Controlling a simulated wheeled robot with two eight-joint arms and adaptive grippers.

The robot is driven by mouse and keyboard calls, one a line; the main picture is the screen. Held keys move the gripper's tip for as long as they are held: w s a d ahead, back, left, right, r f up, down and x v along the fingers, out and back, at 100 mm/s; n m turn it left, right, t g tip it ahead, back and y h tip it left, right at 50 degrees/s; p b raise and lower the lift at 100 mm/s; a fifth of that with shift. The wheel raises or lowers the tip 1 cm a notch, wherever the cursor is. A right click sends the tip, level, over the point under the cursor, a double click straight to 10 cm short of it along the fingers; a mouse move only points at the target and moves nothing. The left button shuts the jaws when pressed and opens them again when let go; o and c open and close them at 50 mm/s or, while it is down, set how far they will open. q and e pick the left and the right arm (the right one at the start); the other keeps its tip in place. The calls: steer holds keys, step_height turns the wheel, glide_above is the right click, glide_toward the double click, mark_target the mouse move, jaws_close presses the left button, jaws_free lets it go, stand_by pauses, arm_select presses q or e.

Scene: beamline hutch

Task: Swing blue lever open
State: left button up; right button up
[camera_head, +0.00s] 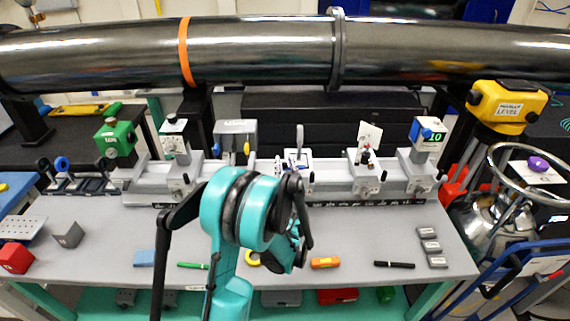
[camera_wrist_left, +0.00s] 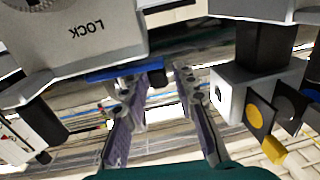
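In the left wrist view, the blue lever (camera_wrist_left: 112,73) is a flat bar along the edge of a pale grey housing (camera_wrist_left: 85,38) marked LOCK, which appears upside down. My left gripper (camera_wrist_left: 165,82) is open, with a clear gap between its two fingers. The lever's right end is close to the left-hand fingertip; I cannot tell whether they touch. In the head view, my left gripper (camera_head: 298,232) is mostly hidden behind my teal wrist, in front of the rail. A grey box (camera_head: 237,128) with blue and yellow parts stands on the rail there. My right gripper is not in view.
In the wrist view, a white block with a yellow disc (camera_wrist_left: 255,117) stands right of the fingers. In the head view, a large dark pipe (camera_head: 260,52) crosses behind the bench. Small blocks, pens and an orange tool (camera_head: 325,262) lie on the grey benchtop (camera_head: 350,230).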

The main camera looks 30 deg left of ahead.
arm_select(q)
jaws_close()
steer(key=shift+a, duration=0.1)
steer(key=shift+m+t+h, duration=0.3)
steer(key=shift+m+h, duration=0.1)
steer(key=shift+h, duration=0.1)
steer(key=shift+w+h+b, duration=0.15)
steer(key=shift+h+b, duration=0.15)
steer(key=shift+b, duration=0.05)
steer(key=o, duration=0.5)
jaws_free()
